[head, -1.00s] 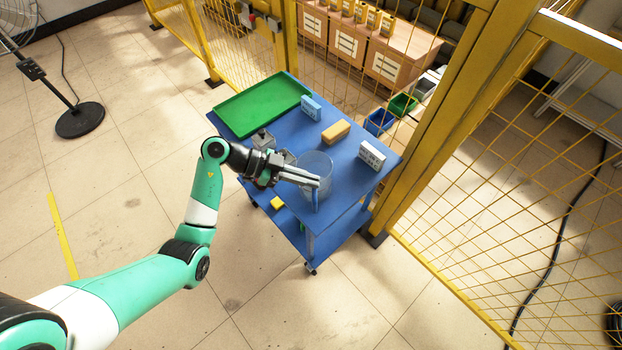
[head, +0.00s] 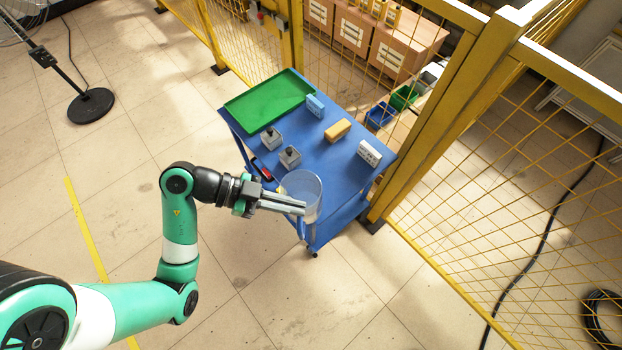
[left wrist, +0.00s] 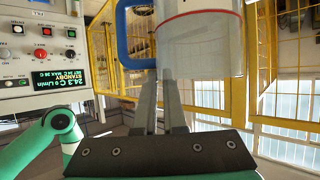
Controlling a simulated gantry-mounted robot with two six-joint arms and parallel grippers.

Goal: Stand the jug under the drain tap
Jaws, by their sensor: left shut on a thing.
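The clear jug (head: 306,187) is at the near edge of the blue cart top in the head view, seemingly held above it. My left gripper (head: 303,207) reaches it from the left and is shut on its handle. In the left wrist view, the jug (left wrist: 200,45) shows a red line and a blue handle (left wrist: 122,35), with the gripper's fingers (left wrist: 160,92) running up to the handle side. The jug looks empty. I cannot make out the drain tap in either view. My right gripper is not in view.
The blue cart (head: 335,165) carries a green tray (head: 268,103), small grey blocks (head: 290,157), a blue box (head: 315,106), an orange block (head: 338,130) and a white box (head: 369,153). Yellow fencing (head: 430,150) stands behind. A control panel (left wrist: 40,50) shows "STANDBY". Floor at the front is open.

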